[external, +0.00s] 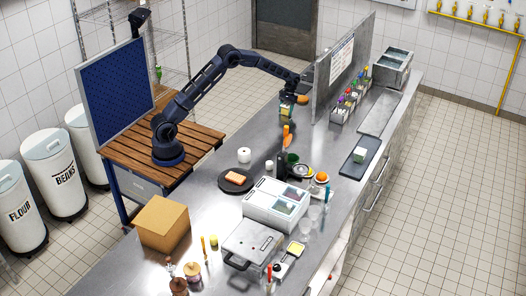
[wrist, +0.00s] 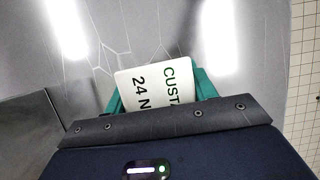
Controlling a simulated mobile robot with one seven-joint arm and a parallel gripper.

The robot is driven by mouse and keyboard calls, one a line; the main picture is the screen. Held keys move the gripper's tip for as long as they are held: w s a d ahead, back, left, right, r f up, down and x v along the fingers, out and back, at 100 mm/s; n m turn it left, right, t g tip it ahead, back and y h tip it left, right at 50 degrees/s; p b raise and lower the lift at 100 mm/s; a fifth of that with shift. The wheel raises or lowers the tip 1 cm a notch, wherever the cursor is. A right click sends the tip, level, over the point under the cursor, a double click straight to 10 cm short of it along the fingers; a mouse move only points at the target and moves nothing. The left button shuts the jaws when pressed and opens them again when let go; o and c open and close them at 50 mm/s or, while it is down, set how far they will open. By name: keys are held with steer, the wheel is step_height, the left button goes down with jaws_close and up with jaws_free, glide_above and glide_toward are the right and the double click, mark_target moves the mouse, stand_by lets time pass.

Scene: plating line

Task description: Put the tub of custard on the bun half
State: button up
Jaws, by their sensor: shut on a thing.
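My gripper (external: 287,104) is shut on the tub of custard (external: 286,112) and holds it above the steel counter, left of the upright grey panel. In the wrist view, the tub's white label (wrist: 155,88) reads "CUSTA" and "24 N", the rest cut off. Teal parts show on both sides of the label, and the dark gripper body hides the tub's lower part. I cannot surely pick out the bun half.
A dark round plate with an orange block (external: 236,177) lies left of a white two-window appliance (external: 277,203). An orange-topped bottle (external: 286,136) stands below my gripper. The grey panel (external: 343,68) and a row of bottles (external: 350,98) stand to the right. A dark tray (external: 359,163) lies near the right edge.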

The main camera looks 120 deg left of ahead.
step_height(320, 180, up, 20)
steer(key=f, duration=0.1)
step_height(320, 180, up, 4)
steer(key=n+t+y, duration=0.4)
steer(key=n+t, duration=0.1)
steer(key=n, duration=1.3)
glide_above(301, 103)
steer(key=s, duration=0.1)
step_height(301, 103, down, 20)
steer(key=shift+s+d, duration=0.15)
steer(key=shift+f+g, duration=0.1)
steer(key=shift+g, duration=0.2)
steer(key=o, duration=1.2)
steer(key=v, duration=1.2)
steer(key=shift+d, duration=0.2)
